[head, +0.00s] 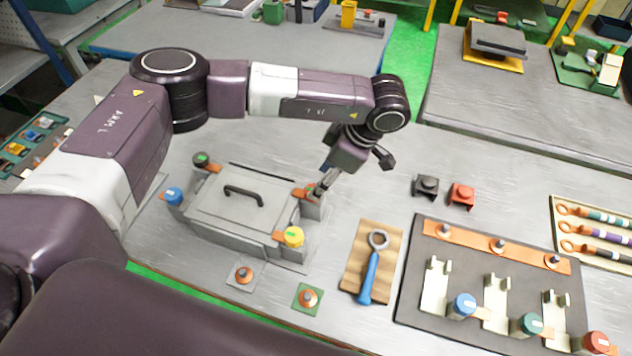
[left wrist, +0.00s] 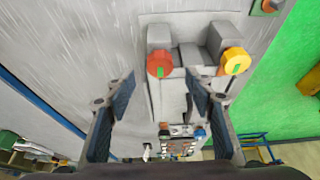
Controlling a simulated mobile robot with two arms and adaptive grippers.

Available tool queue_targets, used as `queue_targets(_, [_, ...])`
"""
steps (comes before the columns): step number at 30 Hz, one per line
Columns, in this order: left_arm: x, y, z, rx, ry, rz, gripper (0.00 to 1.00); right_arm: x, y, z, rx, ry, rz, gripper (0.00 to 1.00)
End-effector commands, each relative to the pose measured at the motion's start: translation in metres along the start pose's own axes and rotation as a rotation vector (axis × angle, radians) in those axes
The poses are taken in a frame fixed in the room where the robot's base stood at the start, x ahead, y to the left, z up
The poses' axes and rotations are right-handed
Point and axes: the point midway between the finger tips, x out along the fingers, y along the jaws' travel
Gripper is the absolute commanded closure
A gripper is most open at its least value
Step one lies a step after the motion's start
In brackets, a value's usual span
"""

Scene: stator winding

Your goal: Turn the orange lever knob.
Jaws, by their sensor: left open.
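A grey box with a dark handle (head: 245,194) stands on the table in the head view, with coloured lever knobs at its corners. The orange knob (left wrist: 160,64) has a green mark on top. The knob appears between and just beyond the fingertips; I cannot tell the exact gap. My right gripper is not in view.
The yellow knob (head: 293,237) is close by and also shows in the left wrist view (left wrist: 235,61). A blue knob (head: 174,196) and dark green-topped knob (head: 201,159) are at the box's left. A blue-handled wrench (head: 369,275) lies on a wooden board to the right.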

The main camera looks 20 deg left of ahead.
Motion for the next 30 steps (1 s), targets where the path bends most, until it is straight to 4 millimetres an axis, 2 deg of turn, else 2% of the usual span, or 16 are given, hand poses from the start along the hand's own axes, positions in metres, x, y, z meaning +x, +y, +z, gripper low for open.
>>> queue_targets(1, [0.006, -0.001, -0.002, 0.0, 0.001, -0.006, 0.51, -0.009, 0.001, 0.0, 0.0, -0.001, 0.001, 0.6])
queue_targets(9, [0.04, -0.001, 0.0, 0.0, -0.002, -0.003, 0.51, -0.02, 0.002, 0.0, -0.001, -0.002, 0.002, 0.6])
queue_targets(19, [0.045, 0.0, 0.001, 0.0, -0.003, 0.0, 0.51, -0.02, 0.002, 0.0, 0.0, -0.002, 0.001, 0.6])
queue_targets(30, [0.045, 0.0, 0.001, 0.0, -0.004, 0.0, 0.92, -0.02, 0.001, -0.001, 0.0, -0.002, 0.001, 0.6])
